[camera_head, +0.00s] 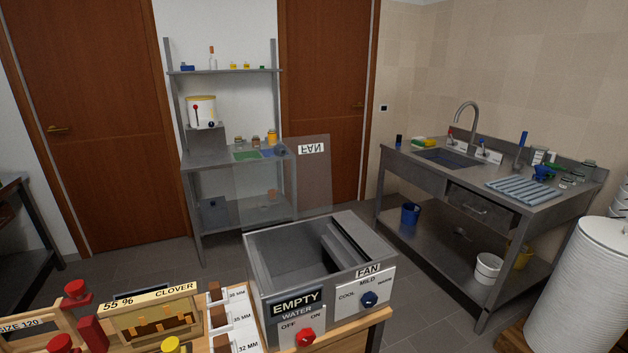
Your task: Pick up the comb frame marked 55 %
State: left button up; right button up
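The comb frame marked 55 % (150,299) is at the lower left, on or just above the wooden table. Its pale wooden top bar reads "55 %" and "CLOVER". Below the bar is a comb face with yellow and dark brown patches. Its lower edge is partly hidden by a yellow knob and the picture's bottom edge. Neither of my grippers shows in this view.
A wooden piece marked "SIZE 120" (22,324) and a red knob (76,290) are left of the frame. A white depth scale (234,318) and an open steel tank (282,270) stand to its right. A sink bench (480,200) stands farther right.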

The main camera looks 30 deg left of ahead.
aim_at(144, 315)
jog(key=i+l+z, duration=0.45)
jog(key=i, duration=0.35)
jog(key=i+l+z, duration=0.25)
jog(key=i, duration=0.2)
jog(key=i+u, duration=0.75)
jog(key=i+l+u, duration=0.35)
jog(key=i+j+u, duration=0.15)
jog(key=u, duration=0.3)
jog(key=i+u, duration=0.25)
jog(key=u, duration=0.2)
jog(key=i+u, duration=0.2)
jog(key=u, duration=0.25)
jog(key=i+l+u, duration=0.1)
jog(key=i+u, duration=0.15)
jog(key=u, duration=0.2)
jog(key=i+l+u, duration=0.15)
jog(key=u, duration=0.35)
jog(key=i+l+u, duration=0.15)
jog(key=u, duration=0.3)
jog(key=i+l+u, duration=0.1)
jog(key=l+u, duration=0.35)
jog(key=i+l+u, duration=0.1)
jog(key=l+u, duration=0.15)
jog(key=u, duration=0.2)
jog(key=i+l+u, duration=0.15)
jog(key=l+u, duration=0.3)
jog(key=i+l+u, duration=0.1)
jog(key=l+u, duration=0.75)
jog(key=l, duration=0.15)
jog(key=i, duration=0.25)
